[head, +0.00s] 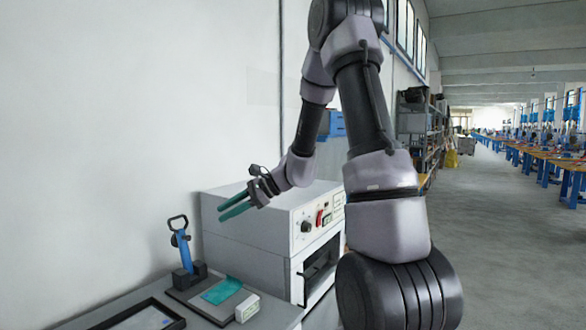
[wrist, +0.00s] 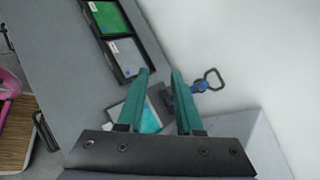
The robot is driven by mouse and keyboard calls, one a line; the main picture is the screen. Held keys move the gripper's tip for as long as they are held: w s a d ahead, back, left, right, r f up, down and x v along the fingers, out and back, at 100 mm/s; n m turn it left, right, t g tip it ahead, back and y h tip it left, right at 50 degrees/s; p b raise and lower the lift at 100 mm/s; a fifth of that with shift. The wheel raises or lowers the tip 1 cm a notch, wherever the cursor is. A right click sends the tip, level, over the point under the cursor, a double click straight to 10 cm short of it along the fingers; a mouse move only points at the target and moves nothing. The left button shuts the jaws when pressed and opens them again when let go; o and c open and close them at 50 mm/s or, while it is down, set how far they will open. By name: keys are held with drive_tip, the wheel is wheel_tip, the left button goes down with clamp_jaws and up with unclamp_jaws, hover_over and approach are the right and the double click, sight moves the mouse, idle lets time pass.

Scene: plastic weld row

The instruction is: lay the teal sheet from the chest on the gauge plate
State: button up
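The teal sheet (head: 222,290) lies flat on a dark grey plate (head: 186,292), which I take for the gauge plate, on the bench. A blue-handled clamp (head: 184,250) stands at its back left. The sheet also shows in the wrist view (wrist: 150,120), partly hidden by a finger. My gripper (head: 227,211) is up above the bench, in front of the grey chest (head: 262,228), clear of the sheet. Its teal fingers are apart with nothing held between them, as the wrist view shows (wrist: 162,72). The chest has a dial, a red switch and a dark front opening.
A small white block (head: 247,307) sits at the plate's right front edge. A black tray (wrist: 128,79) with a green sheet (wrist: 108,20) and a grey sheet (wrist: 124,58) lies on the bench. A white wall stands close behind the bench. The aisle at right is open.

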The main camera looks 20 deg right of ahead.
drive_tip(key=s+d+r+n+t+h, duration=0.1)
drive_tip(key=s+d+r+n+h, duration=0.2)
drive_tip(key=s, duration=0.5)
drive_tip(key=s+d+r+n+t+h, duration=0.1)
drive_tip(key=s+d+r+n+h, duration=0.2)
drive_tip(key=s+r, duration=0.4)
drive_tip(key=s+d+r+n+h, duration=0.3)
drive_tip(key=s+r+n, duration=0.2)
drive_tip(key=s, duration=0.4)
drive_tip(key=shift+d+n+t, duration=0.2)
drive_tip(key=shift+n+t, duration=0.1)
drive_tip(key=shift+t, duration=0.1)
